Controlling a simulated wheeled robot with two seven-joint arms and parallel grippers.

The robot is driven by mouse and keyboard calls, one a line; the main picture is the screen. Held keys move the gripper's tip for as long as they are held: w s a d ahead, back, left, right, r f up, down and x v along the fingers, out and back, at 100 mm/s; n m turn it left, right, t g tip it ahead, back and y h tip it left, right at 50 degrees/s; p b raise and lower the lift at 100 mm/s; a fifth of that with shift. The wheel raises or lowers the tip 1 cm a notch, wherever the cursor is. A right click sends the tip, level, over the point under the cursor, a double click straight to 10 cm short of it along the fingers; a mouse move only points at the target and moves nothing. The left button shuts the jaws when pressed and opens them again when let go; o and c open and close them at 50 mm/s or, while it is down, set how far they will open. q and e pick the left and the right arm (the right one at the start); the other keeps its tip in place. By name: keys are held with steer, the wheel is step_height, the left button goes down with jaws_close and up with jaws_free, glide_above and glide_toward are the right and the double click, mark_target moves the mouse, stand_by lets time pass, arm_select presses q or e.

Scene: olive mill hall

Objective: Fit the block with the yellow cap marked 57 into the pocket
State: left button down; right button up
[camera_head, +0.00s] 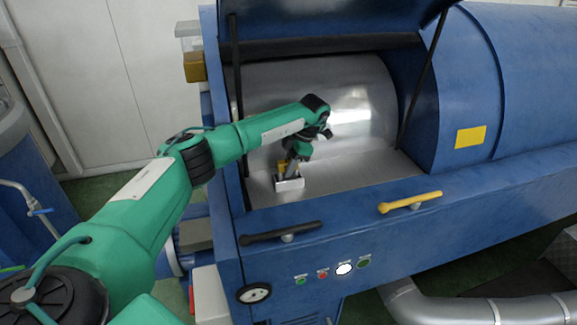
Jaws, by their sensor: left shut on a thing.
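My left arm reaches in from the left into the open bay of the blue machine. My left gripper (292,168) points down and is shut on a small block with a yellow cap (282,166). The number on the cap is too small to read. Just below is a small pale open-topped box (290,185), which looks like the pocket, on the metal floor of the bay. The block's lower end is hidden by the gripper and the box wall, so I cannot tell whether it is inside or just above. My right gripper is not in view.
The bay's raised lid (330,18) hangs above, with thin dark struts at both sides. The front ledge carries a black handle (280,233) and a yellow handle (410,202). The metal bay floor (365,171) right of the box is clear.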

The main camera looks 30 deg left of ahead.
arm_select(q)
steer(key=c, duration=1.3)
jaws_free()
steer(key=shift+o, duration=0.7)
steer(key=shift+w+d+r, duration=0.1)
steer(key=shift+r, duration=0.1)
steer(key=b+v, duration=0.3)
steer(key=v, duration=0.2)
steer(key=shift+r, duration=0.2)
steer(key=v, duration=0.8)
